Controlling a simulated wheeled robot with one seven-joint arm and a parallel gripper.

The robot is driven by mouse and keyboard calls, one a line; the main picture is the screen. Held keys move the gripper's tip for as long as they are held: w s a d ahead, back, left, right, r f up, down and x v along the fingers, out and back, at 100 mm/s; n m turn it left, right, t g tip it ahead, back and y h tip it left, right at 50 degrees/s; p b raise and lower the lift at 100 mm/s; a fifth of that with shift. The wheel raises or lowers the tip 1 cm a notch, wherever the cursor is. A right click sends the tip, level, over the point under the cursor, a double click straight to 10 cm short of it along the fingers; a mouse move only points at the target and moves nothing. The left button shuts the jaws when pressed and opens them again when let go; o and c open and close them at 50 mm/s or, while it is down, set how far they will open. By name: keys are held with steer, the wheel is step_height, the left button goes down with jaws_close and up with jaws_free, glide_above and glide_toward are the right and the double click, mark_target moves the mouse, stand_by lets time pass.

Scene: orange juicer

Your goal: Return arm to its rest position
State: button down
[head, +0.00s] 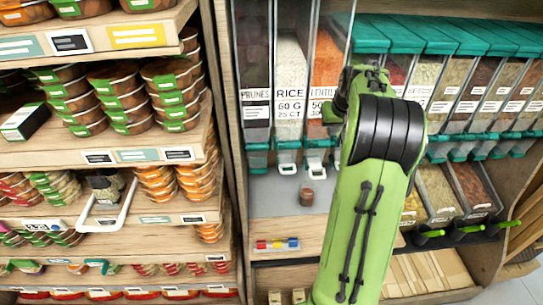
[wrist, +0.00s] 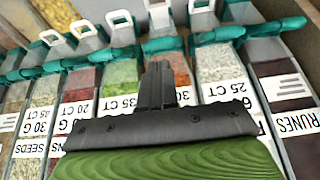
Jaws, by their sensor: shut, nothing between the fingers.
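My green arm with a black joint rises in front of the dispensers in the head view. It covers part of the middle bins. My gripper (wrist: 157,86) shows in the wrist view as two dark fingers pressed together, with nothing between them. It points at the row of clear dispensers, whose labels appear upside down there. The fingers overlap the dispensers in the picture; I cannot tell how far apart they are. In the head view the fingertips are not clearly visible.
A rice dispenser (head: 290,82) and a prunes dispenser (head: 255,60) stand left of my arm. A small brown cup (head: 306,196) stands on the grey ledge (head: 268,205) below. Stacked food tubs (head: 120,98) fill the left shelves. Scoop bins (head: 436,190) sit at the right.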

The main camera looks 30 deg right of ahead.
steer(key=shift+a, duration=0.1)
steer(key=s+a+r+n+y+b, duration=0.1)
steer(key=s+a+r+n, duration=0.15)
steer(key=a, duration=0.95)
steer(key=s+a+r+n+b, duration=0.1)
steer(key=s+a+r+b, duration=0.15)
steer(key=a, duration=0.85)
steer(key=s+a+f+n, duration=0.1)
steer(key=s+a+f, duration=0.1)
steer(key=s+a, duration=0.4)
steer(key=s+a+f+n+t+y+b, duration=0.1)
steer(key=s+a+f, duration=0.2)
steer(key=s+a, duration=0.3)
steer(key=s, duration=0.4)
steer(key=shift+s+f+y, duration=0.3)
steer(key=shift+s, duration=0.05)
